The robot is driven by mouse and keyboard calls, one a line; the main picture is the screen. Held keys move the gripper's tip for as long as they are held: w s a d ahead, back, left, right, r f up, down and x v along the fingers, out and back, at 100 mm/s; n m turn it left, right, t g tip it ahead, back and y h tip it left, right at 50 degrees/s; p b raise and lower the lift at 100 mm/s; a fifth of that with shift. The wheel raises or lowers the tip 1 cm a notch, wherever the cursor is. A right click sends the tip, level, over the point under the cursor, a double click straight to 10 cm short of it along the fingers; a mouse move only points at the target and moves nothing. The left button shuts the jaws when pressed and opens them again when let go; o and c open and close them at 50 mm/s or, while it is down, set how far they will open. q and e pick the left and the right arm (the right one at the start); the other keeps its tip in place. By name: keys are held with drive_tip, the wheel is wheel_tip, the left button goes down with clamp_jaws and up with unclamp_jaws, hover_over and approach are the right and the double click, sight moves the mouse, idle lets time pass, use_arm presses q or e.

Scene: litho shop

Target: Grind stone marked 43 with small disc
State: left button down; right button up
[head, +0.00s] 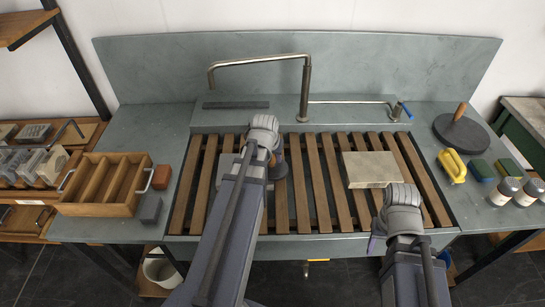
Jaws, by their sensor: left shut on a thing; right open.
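My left gripper (272,158) is over the middle of the slatted sink top and shut on a small dark round disc (280,171), which is partly hidden by the gripper. A pale rectangular stone (372,170) lies flat on the slats to the right of the disc, apart from it. No number can be read on it. My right gripper (377,241) is open near the front edge of the sink, below the pale stone. Its fingertips are mostly hidden by its own arm. My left arm covers part of the slats and whatever lies under it.
A large dark disc with a wooden handle (461,130) rests on the right counter, near a yellow item (453,166), sponges and bottles. A wooden divided tray (103,182) and small blocks (150,208) are at left. A metal tap (305,85) stands behind the slats.

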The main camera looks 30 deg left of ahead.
use_arm(q)
drive_tip(key=shift+r+p, duration=1.8)
drive_tip(key=shift+r, duration=0.35)
drive_tip(key=shift+r, duration=0.15)
wheel_tip(320, 180, up, 3)
drive_tip(key=p, duration=0.3)
